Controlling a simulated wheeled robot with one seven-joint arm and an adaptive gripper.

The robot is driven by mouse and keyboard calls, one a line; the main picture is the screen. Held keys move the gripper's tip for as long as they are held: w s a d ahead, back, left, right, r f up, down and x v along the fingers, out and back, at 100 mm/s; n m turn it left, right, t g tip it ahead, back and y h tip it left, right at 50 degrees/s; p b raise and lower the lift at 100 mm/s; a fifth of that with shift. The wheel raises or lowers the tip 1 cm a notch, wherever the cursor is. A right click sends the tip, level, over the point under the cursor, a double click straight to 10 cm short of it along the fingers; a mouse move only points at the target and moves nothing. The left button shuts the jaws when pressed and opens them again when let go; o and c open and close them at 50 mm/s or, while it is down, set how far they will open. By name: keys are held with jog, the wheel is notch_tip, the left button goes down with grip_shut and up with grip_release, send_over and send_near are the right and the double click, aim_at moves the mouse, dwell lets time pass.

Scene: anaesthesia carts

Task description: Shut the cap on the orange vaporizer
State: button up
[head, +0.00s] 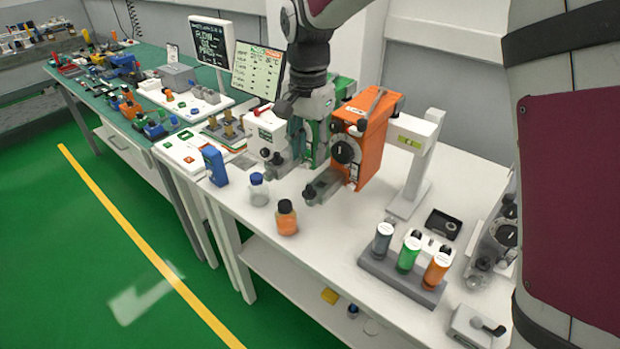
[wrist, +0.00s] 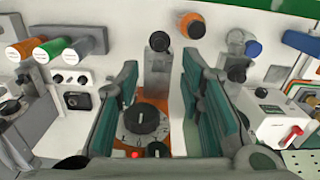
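The orange vaporizer (head: 377,135) stands on the white table, with a black dial on its front. Its grey filler block (head: 323,186) projects from the front, low down, with a black round cap or knob (head: 309,191) at its end. In the wrist view, the dial (wrist: 142,119), filler block (wrist: 157,75) and black cap (wrist: 159,41) show between the fingers. I cannot tell how far the cap is open. My gripper (wrist: 160,65) is open and empty, its teal-padded fingers apart. In the head view my gripper (head: 309,150) hangs left of the orange vaporizer, partly hiding the equipment behind it.
An orange-filled bottle (head: 287,218) and a blue-capped bottle (head: 258,190) stand near the front edge. A rack (head: 380,268) of coloured cylinders and a white stand (head: 412,195) are to the right. Bare tabletop lies between the orange bottle and the rack.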

aim_at(309, 186)
notch_tip(309, 186, down, 9)
jog(key=shift+s+r+p, duration=0.1)
jog(key=shift+p, duration=0.45)
jog(key=shift+c, duration=0.2)
grip_shut()
